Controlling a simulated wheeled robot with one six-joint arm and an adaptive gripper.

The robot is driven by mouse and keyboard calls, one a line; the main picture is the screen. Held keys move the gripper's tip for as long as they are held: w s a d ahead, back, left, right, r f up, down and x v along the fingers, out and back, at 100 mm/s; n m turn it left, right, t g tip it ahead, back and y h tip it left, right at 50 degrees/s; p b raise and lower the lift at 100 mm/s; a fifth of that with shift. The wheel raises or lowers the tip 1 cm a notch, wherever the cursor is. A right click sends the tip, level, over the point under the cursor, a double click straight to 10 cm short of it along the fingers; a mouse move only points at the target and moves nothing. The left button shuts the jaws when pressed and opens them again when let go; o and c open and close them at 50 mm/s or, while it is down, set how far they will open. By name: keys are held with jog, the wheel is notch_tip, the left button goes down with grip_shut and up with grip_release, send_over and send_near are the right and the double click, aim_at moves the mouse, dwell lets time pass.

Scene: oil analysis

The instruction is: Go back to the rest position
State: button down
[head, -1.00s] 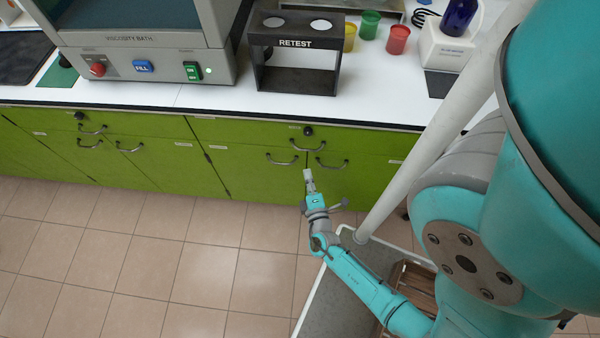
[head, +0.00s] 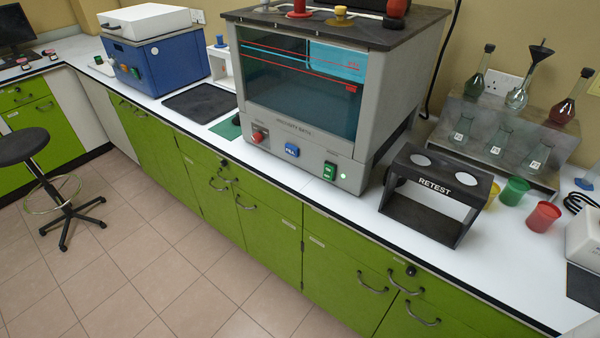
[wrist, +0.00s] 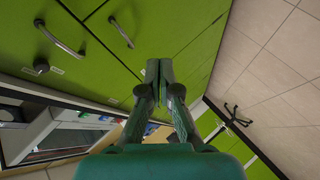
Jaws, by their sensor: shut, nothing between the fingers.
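My gripper (wrist: 159,73) shows in the wrist view with its two fingertips together and nothing between them. It is in front of the green cabinet fronts (wrist: 150,30), apart from the handles as far as I can tell. The head view does not show my arm or gripper now. In the head view, the viscosity bath (head: 300,90) stands on the white counter, with the black RETEST rack (head: 435,195) to its right.
Green (head: 513,190) and red (head: 543,216) cups stand right of the rack. Flasks (head: 517,97) stand on a stepped stand behind. A blue device (head: 160,62) sits further left on the counter. A black stool (head: 45,170) stands at the left. The tiled floor (head: 170,255) before the cabinets is clear.

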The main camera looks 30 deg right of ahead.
jog(key=s+a+r+m+t+y, duration=0.1)
jog(key=s+a+r+t+y, duration=0.2)
jog(key=a+r, duration=0.6)
jog(key=s+a+r+m+t+y, duration=0.1)
jog(key=r+y, duration=0.1)
jog(key=r, duration=0.5)
jog(key=s+a+r+m+y, duration=0.1)
jog(key=a+r+m+y, duration=0.1)
jog(key=r, duration=0.6)
jog(key=shift+r+m+t, duration=0.3)
jog(key=shift+t, duration=0.1)
